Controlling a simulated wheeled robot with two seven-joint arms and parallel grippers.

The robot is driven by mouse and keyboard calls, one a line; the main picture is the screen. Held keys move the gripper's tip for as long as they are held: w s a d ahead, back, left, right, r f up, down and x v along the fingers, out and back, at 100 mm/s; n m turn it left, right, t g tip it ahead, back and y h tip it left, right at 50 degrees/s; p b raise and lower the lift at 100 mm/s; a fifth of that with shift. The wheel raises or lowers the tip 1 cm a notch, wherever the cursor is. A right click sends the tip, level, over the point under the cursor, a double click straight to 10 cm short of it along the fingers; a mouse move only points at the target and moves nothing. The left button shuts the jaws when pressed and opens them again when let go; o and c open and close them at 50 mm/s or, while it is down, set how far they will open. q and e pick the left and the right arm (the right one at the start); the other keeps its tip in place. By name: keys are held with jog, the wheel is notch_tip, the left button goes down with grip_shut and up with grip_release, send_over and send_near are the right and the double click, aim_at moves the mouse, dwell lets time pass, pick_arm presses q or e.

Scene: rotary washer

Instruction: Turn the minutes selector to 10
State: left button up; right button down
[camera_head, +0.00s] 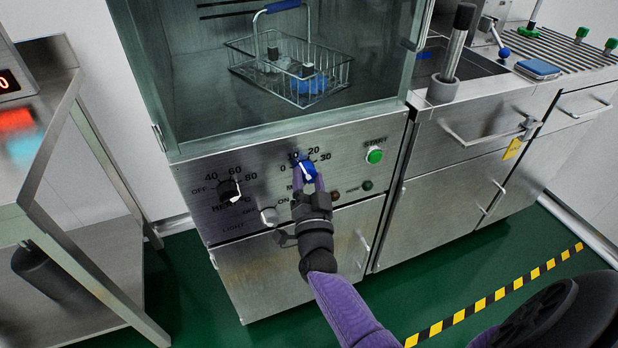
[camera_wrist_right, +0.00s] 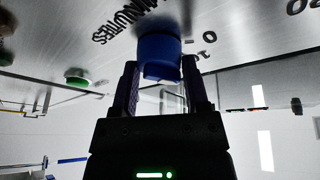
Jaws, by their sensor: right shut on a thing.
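The minutes selector (camera_head: 305,169) is a blue knob on the washer's steel front panel, with marks 0, 10, 20 and 30 around its top. My right gripper (camera_head: 308,181) reaches up to it from below and is shut on it. In the right wrist view the blue knob (camera_wrist_right: 160,55) sits between the two dark fingers of my right gripper (camera_wrist_right: 160,88), with the word MINUTES printed beside it. The knob's pointer is mostly hidden by the fingers, so I cannot tell its exact setting. My left gripper is not in view.
A black heat knob (camera_head: 229,190), a light switch (camera_head: 269,216) and a green start button (camera_head: 375,156) are on the same panel. A wire basket (camera_head: 318,95) stands in the glass chamber above. A steel counter (camera_head: 490,100) is at right, a steel table (camera_head: 75,100) at left.

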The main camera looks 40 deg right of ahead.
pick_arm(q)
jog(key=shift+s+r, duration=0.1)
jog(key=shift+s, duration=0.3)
pick_arm(e)
jog(key=shift+c, duration=0.4)
grip_release()
jog(key=shift+s+a+f, duration=0.1)
jog(key=shift+s+a, duration=0.1)
jog(key=shift+s, duration=0.1)
pick_arm(q)
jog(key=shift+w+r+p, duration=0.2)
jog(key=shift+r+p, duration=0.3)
jog(key=shift+p, duration=0.05)
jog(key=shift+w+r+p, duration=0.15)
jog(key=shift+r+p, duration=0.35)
jog(key=shift+p, duration=0.05)
pick_arm(e)
jog(key=v, duration=0.9)
